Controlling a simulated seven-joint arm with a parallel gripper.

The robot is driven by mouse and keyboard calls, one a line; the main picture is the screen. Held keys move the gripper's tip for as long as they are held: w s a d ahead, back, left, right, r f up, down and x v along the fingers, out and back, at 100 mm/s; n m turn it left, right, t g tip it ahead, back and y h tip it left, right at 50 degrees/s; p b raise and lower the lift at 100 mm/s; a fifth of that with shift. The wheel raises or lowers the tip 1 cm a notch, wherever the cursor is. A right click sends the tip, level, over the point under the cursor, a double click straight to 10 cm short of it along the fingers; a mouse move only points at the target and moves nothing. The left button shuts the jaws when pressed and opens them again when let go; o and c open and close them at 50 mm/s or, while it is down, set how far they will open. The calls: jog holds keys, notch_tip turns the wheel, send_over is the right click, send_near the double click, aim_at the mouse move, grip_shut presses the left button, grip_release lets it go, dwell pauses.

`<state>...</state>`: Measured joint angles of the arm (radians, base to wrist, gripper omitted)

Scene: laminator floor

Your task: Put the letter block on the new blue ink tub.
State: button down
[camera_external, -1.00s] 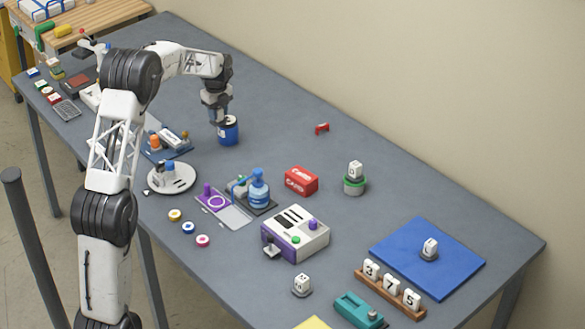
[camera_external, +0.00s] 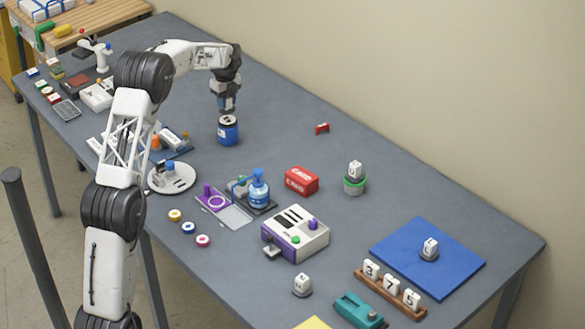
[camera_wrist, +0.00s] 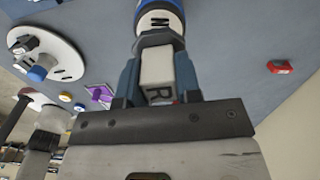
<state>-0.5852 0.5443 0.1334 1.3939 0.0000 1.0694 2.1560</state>
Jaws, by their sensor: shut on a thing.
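My gripper (camera_external: 226,108) is above the blue tub (camera_external: 228,133) near the far side of the table, pointing down. In the wrist view its fingers (camera_wrist: 158,80) are shut on a white letter block (camera_wrist: 157,66) with a dark base. A letter like R shows on the block's near face. The blue tub (camera_wrist: 178,5) is just beyond the block's base, with a pale label bearing a mark like N. I cannot tell whether the base touches the tub's top. The block is mostly hidden in the external view.
A round white tray (camera_external: 172,181) stands left of a purple plate and a blue bottle (camera_external: 258,190). A red box (camera_external: 301,180), a block on a green tub (camera_external: 354,185) and a blue mat (camera_external: 400,262) lie to the right. A small red object (camera_external: 322,128) stands behind.

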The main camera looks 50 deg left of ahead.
aim_at(227, 110)
jog(key=shift+f, duration=1.75)
jog(key=shift+f, duration=0.1)
jog(key=c, duration=0.8)
grip_release()
jog(key=shift+f, duration=0.1)
notch_tip(227, 110, up, 12)
jog(key=shift+r, duration=0.15)
jog(key=shift+d, duration=0.1)
